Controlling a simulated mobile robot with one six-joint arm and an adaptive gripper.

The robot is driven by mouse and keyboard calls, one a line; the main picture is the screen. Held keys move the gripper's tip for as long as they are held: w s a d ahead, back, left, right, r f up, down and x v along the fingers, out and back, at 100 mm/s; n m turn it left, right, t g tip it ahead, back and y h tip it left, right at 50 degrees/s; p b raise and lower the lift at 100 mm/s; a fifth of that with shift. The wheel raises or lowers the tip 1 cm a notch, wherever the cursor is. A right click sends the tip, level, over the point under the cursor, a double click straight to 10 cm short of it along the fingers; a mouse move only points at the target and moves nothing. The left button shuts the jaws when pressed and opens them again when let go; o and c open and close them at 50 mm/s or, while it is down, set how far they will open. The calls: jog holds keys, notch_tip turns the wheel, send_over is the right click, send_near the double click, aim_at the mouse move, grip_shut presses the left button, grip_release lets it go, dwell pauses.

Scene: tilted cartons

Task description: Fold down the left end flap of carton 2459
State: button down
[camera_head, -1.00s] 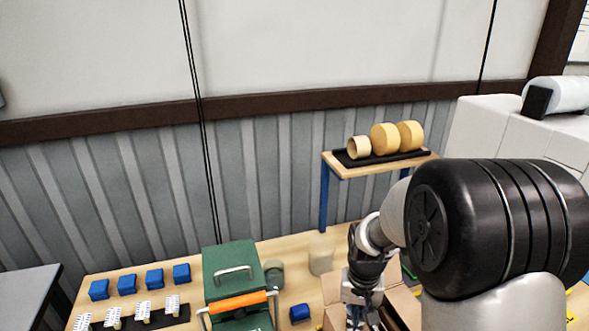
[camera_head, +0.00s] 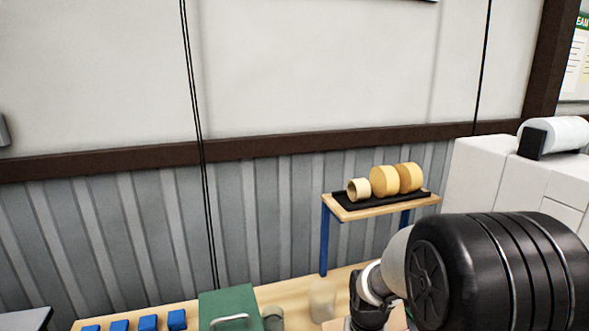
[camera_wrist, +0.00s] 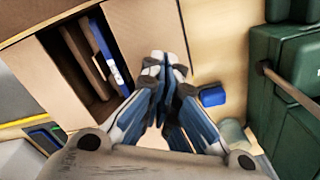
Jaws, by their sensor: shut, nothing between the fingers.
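In the wrist view an open cardboard carton (camera_wrist: 62,62) fills the left side, with brown pieces and a blue-edged item inside. No number is readable on it. One pale flap (camera_wrist: 146,28) spreads out along the right of the opening, and another flap (camera_wrist: 25,85) lies left of it. Which one is the left end flap I cannot tell. My gripper (camera_wrist: 161,66) is shut and empty, its fingertips over or against the lower part of the right-hand flap; contact is unclear. In the head view the fingers are below the picture edge.
A green case (camera_wrist: 285,95) and a blue block (camera_wrist: 212,96) are right of my gripper on the wooden table (camera_wrist: 222,45). In the head view, a small shelf (camera_head: 350,212) with tape rolls (camera_head: 384,181) stands behind my arm, and a white machine (camera_head: 490,175) is at right.

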jog(key=shift+f, duration=0.15)
dwell(0.3)
jog(key=shift+f+b, duration=1)
jog(key=shift+f, duration=0.35)
jog(key=shift+r+p, duration=2.9)
jog(key=shift+r, duration=0.7)
jog(key=shift+r, duration=0.15)
jog(key=s+r+n+t, duration=0.2)
jog(key=s+r+t, duration=0.1)
jog(key=s+r, duration=1.2)
jog(key=s+r+t, duration=0.1)
jog(key=s+r, duration=0.3)
jog(key=s, duration=0.2)
jog(key=shift+s+r+t, duration=0.15)
jog(key=shift+s+t, duration=0.05)
jog(key=shift+t, duration=0.1)
